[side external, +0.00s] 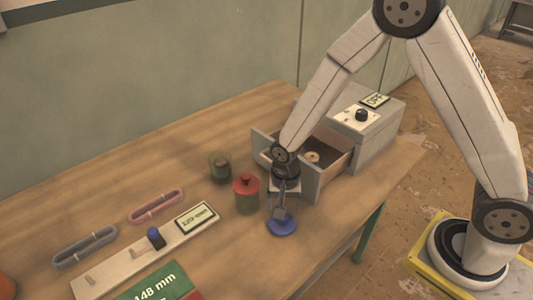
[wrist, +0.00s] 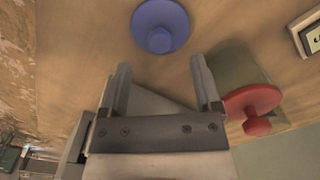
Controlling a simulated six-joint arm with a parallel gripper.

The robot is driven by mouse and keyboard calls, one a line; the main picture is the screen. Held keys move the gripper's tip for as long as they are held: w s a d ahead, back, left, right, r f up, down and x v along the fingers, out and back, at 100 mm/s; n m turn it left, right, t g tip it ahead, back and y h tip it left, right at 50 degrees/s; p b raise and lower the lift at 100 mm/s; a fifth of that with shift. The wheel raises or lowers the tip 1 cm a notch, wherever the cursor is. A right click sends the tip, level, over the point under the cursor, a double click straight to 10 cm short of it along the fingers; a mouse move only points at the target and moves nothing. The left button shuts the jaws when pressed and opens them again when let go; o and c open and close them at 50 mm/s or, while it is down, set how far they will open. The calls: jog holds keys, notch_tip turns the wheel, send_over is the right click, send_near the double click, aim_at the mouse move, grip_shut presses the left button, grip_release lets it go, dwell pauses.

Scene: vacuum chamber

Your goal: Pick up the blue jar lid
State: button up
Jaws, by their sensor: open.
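The blue jar lid (side external: 283,228) is a flat disc with a round knob, lying on the wooden table near its front edge in the side view. In the wrist view the blue jar lid (wrist: 160,26) lies just beyond my fingertips, with its knob toward the camera. My gripper (side external: 281,212) is directly above or beside the lid and points down. In the wrist view my gripper (wrist: 163,80) has its two fingers apart with nothing between them. I cannot tell the exact height above the lid.
A jar with a red lid (side external: 246,186) stands close left of my gripper; the red lid (wrist: 254,106) shows in the wrist view. An open jar (side external: 220,167) stands behind. An open drawer (side external: 318,160) of a grey box (side external: 366,130) is close behind right. A slider board (side external: 150,250) lies left.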

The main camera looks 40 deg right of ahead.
aim_at(286, 227)
jog(key=shift+f, duration=0.25)
jog(key=shift+f, duration=2.6)
grip_shut()
